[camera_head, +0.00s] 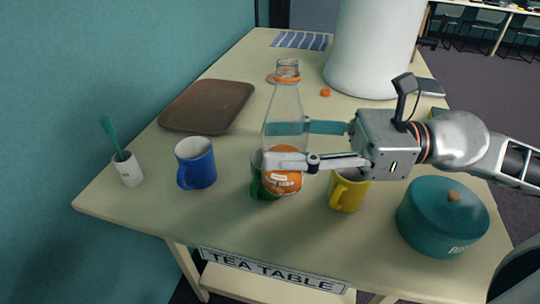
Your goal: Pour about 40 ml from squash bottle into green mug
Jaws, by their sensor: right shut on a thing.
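The squash bottle (285,105) is clear, with an orange ring at its neck and orange around its lower part. It looks upright, near the middle of the table. My right gripper (284,145) reaches in from the right and is shut on the bottle's body. The green mug (256,187) is mostly hidden behind the bottle's lower part; only its left side and handle show. I cannot tell whether bottle and mug touch. My left gripper is out of view.
A blue mug (196,163) stands left of the green one, a yellow mug (345,194) right. A toothbrush cup (128,170), brown tray (207,105), teal pot (442,216) and large white cylinder (371,45) surround them. The table's (228,217) front strip is clear.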

